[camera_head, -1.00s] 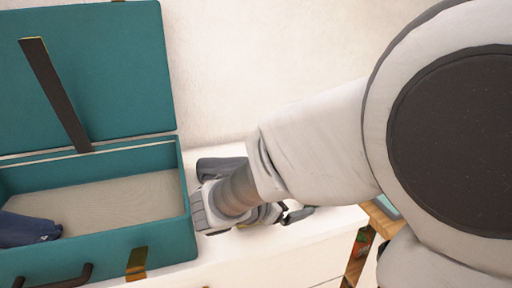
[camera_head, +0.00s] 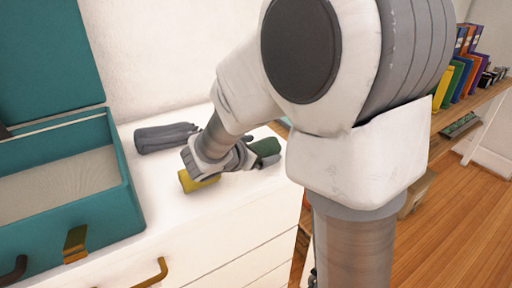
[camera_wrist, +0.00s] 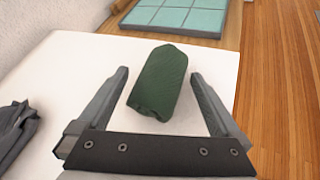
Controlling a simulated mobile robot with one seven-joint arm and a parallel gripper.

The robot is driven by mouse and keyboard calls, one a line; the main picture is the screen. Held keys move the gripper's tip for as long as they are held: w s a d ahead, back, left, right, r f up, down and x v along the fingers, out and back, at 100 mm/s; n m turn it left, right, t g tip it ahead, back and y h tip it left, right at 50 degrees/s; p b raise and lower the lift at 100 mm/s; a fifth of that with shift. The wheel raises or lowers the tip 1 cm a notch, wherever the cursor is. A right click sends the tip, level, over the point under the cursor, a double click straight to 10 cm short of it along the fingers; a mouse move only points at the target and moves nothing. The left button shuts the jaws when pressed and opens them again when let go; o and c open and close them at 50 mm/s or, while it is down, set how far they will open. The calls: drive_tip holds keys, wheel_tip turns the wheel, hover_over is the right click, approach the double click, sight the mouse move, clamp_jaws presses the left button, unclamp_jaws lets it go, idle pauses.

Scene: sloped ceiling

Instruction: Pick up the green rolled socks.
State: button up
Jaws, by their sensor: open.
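The green rolled socks (camera_wrist: 160,82) lie on the white dresser top (camera_wrist: 75,75) in the wrist view, between and slightly beyond the two fingers. My gripper (camera_wrist: 160,85) is open, with one finger on each side of the roll and a gap on both sides. In the head view the green socks (camera_head: 265,147) show partly at the right of the dresser top, next to my gripper (camera_head: 255,155). My arm hides part of that area.
A yellow roll (camera_head: 194,182) lies just below my wrist. A grey folded cloth (camera_head: 163,137) lies behind it and also shows in the wrist view (camera_wrist: 14,130). An open teal suitcase (camera_head: 105,222) stands at left. The dresser's right edge drops to a wooden floor (camera_head: 455,205).

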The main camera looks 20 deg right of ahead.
drive_tip(key=c, duration=1.1)
drive_tip(key=shift+r, duration=0.1)
